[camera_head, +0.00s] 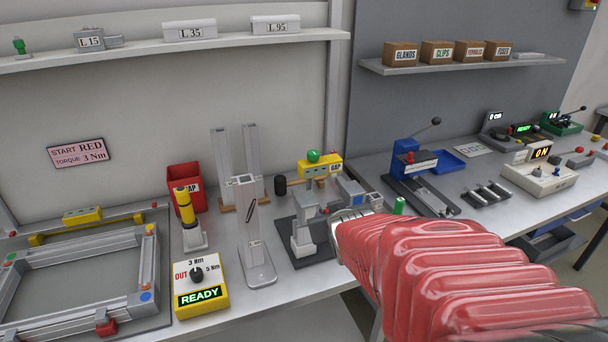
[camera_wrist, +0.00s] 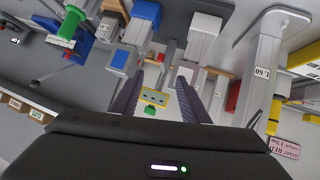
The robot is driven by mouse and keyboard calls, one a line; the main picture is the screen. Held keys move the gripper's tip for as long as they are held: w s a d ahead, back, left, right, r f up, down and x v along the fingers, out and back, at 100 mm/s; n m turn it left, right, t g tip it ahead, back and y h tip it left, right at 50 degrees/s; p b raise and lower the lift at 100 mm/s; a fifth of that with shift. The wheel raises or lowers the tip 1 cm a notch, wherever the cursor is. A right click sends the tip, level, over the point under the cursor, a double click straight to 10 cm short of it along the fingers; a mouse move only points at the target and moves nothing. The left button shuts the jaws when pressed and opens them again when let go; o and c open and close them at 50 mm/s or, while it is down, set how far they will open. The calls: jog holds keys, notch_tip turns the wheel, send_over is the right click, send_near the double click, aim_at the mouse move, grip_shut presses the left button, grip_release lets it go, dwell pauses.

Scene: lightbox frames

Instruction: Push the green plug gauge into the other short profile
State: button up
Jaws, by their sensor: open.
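A green cylinder (camera_head: 399,205), which looks like the green plug gauge, shows just beyond my red sleeve. It also shows at the upper left of the wrist view (camera_wrist: 68,24), apart from my gripper. A short grey profile with a blue end (camera_head: 350,190) is by the grey fixture (camera_head: 303,236). In the wrist view, blue-ended grey pieces (camera_wrist: 205,24) lie above my fingers; I cannot tell which is the other short profile. My gripper (camera_wrist: 153,92) is open, with nothing held between its fingers. In the head view my sleeve hides most of it.
A yellow GAP block (camera_head: 320,168) with a green knob stands behind the fixture. Tall grey uprights (camera_head: 243,225) and a yellow READY box (camera_head: 200,287) stand to the left. A blue press (camera_head: 410,160) stands to the right. A second small green item (camera_head: 19,46) sits on the left shelf.

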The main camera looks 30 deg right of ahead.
jog(key=d+f+t+h, duration=0.1)
jog(key=d+f, duration=0.1)
jog(key=d, duration=0.6)
jog(key=m+t+h, duration=0.3)
jog(key=t, duration=0.2)
send_near(401, 206)
jog(key=shift+w+d+r, duration=0.1)
jog(key=shift+w+d, duration=0.35)
jog(key=shift+x, duration=4.35)
jog(key=x, duration=0.5)
jog(key=shift+w+f, duration=0.15)
jog(key=shift+f, duration=0.2)
